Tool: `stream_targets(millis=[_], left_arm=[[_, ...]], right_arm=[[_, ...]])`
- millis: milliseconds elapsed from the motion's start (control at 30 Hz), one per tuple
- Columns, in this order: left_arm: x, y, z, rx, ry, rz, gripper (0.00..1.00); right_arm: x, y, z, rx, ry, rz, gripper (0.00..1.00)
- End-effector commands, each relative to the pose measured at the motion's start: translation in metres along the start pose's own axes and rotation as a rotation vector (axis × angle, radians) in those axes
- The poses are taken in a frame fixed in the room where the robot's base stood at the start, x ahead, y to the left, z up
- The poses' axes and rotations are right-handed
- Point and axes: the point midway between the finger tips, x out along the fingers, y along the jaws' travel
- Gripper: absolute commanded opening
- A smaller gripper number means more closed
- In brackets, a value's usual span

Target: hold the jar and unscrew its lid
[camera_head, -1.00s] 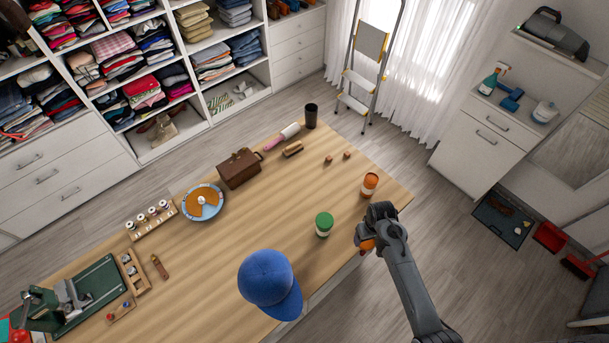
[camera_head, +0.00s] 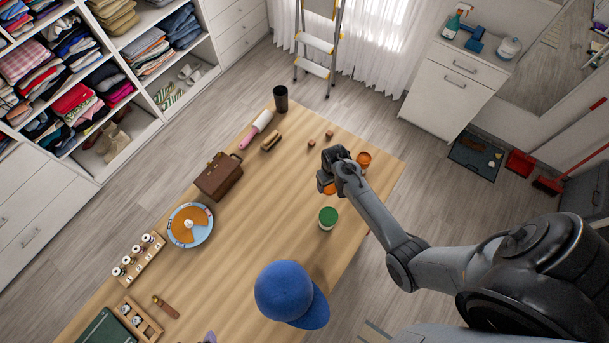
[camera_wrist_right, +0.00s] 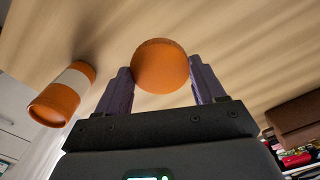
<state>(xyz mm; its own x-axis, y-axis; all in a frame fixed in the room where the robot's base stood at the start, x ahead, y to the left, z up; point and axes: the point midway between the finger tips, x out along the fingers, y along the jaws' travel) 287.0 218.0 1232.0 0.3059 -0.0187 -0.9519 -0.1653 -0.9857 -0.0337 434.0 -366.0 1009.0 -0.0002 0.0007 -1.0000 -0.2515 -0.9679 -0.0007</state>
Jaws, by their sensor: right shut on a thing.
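My right gripper (camera_head: 336,172) is shut on an orange jar (camera_head: 327,187), over the table between the green-lidded jar and the far end. In the right wrist view the held jar (camera_wrist_right: 160,66) is a round orange shape between the two purple fingers, seen end-on. Its lid cannot be told from its body. A second orange jar with a white band (camera_wrist_right: 62,94) lies to the left in that view. It stands partly behind my right gripper in the head view (camera_head: 364,158). A green-lidded jar (camera_head: 327,218) stands upright nearer.
A blue cap (camera_head: 288,293) lies near the front edge. A brown case (camera_head: 219,177), a round orange and blue dial (camera_head: 189,224) and a spool rack (camera_head: 137,262) stand to the left. A dark cup (camera_head: 280,98) is at the far end. The middle of the table is clear.

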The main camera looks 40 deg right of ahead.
Motion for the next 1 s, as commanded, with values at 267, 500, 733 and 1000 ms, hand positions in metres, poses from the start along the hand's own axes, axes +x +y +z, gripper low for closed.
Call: stream_targets(millis=[267,500,733,1000], left_arm=[[0.043,0.002,0.014,0.0,0.0,0.0,0.91],[0.071,0.003,0.023,0.0,0.0,0.0,0.91],[0.077,0.003,0.025,0.0,0.0,0.0,0.91],[0.096,0.004,0.03,0.0,0.002,0.0,0.91]], right_arm=[[0.041,-0.034,-0.041,-0.001,0.003,0.001,0.32],[0.051,-0.05,-0.059,0.0,0.002,0.0,0.32],[0.051,-0.055,-0.064,0.0,0.001,0.001,0.32],[0.069,-0.055,-0.064,-0.001,0.001,0.001,0.32]])
